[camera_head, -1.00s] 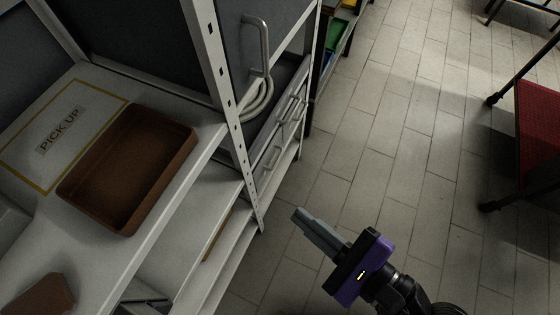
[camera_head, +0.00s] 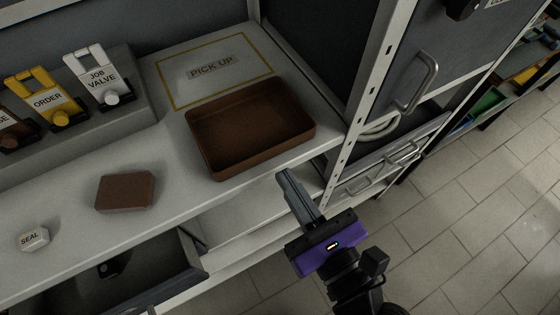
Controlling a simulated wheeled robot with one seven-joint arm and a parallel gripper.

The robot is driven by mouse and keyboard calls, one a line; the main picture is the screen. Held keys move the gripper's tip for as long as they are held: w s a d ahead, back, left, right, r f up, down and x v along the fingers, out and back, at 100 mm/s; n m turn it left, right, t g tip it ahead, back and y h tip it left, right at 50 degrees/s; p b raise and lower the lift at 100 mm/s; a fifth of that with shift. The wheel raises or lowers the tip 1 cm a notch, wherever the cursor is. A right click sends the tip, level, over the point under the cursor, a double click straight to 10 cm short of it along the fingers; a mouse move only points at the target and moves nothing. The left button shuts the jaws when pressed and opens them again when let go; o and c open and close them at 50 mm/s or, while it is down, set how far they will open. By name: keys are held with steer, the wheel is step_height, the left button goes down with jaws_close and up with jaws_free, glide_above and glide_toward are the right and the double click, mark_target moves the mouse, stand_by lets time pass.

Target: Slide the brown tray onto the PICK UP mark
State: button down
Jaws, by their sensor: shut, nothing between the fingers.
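The brown tray (camera_head: 216,160) is an empty, shallow, open box on the pale shelf, near its front edge. The PICK UP mark (camera_head: 176,92) is a yellow-outlined rectangle with a label, behind the tray towards the back of the shelf. The tray's back side overlaps the mark's front part, and most of the mark is bare. My gripper (camera_head: 285,174) is shut and empty. In the picture its fingertips lie just below the tray's front right side, by the shelf's front edge. I cannot tell whether they touch anything.
A brown block (camera_head: 125,192) and a white SEAL piece (camera_head: 33,238) lie on the shelf at left. Labelled valves, ORDER (camera_head: 52,102) and JOB VALVE (camera_head: 100,80), stand behind them. A perforated post (camera_head: 372,95) rises right of the tray. An open drawer (camera_head: 150,270) juts out below.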

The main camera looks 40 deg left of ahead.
mark_target(261, 143)
steer(key=shift+x, duration=1.8)
steer(key=p+x, duration=0.2)
steer(key=x, duration=0.1)
steer(key=p+x, duration=0.2)
steer(key=shift+w+a+r, duration=0.2)
steer(key=shift+a, duration=0.1)
steer(key=shift+w+a+f, duration=0.2)
steer(key=shift+a, duration=0.35)
